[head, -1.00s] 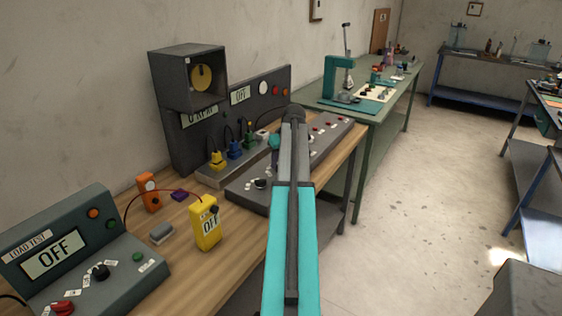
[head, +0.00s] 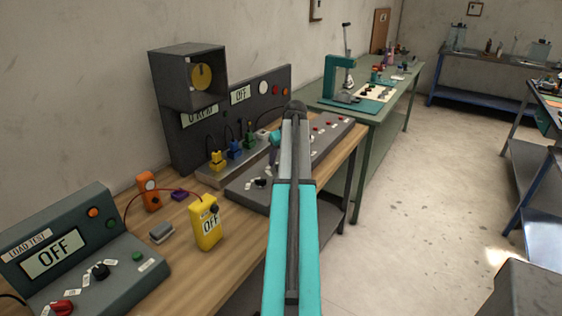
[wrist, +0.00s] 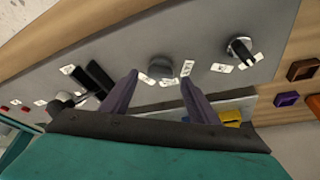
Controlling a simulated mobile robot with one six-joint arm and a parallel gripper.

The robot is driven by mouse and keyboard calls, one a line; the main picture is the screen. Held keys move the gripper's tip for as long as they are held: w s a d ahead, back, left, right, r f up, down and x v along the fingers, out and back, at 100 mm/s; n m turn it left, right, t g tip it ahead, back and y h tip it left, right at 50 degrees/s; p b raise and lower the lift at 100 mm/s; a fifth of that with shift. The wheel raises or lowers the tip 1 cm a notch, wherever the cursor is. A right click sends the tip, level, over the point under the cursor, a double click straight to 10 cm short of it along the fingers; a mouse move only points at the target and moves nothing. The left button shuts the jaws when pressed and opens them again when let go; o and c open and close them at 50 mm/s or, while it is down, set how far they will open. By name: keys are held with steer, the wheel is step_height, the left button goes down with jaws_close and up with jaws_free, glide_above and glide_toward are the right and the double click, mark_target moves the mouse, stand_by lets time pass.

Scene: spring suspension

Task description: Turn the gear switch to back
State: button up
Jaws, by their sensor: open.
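A sloped grey control panel (head: 245,193) lies on the wooden bench, partly hidden behind my arm in the head view. In the wrist view, the panel (wrist: 205,45) carries a round dark knob (wrist: 160,66) with several small white labels around its lower side. A second black knob with a pale pointer (wrist: 240,48) is to its right, also with labels. The label words are too small to read, so I cannot tell which is the gear switch. My gripper (wrist: 158,76) is open, its fingers on either side of the middle knob; contact is unclear.
Black bars (wrist: 95,80) and a lever (wrist: 62,102) are left of the gripper. Yellow, blue and green plugs (head: 235,149) stand behind the panel. A yellow meter (head: 206,225), an orange device (head: 149,192) and the load-test box (head: 105,250) are nearer on the bench.

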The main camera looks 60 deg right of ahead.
steer(key=b+v, duration=0.2)
steer(key=v, duration=1)
steer(key=shift+s, duration=0.1)
stand_by(0.6)
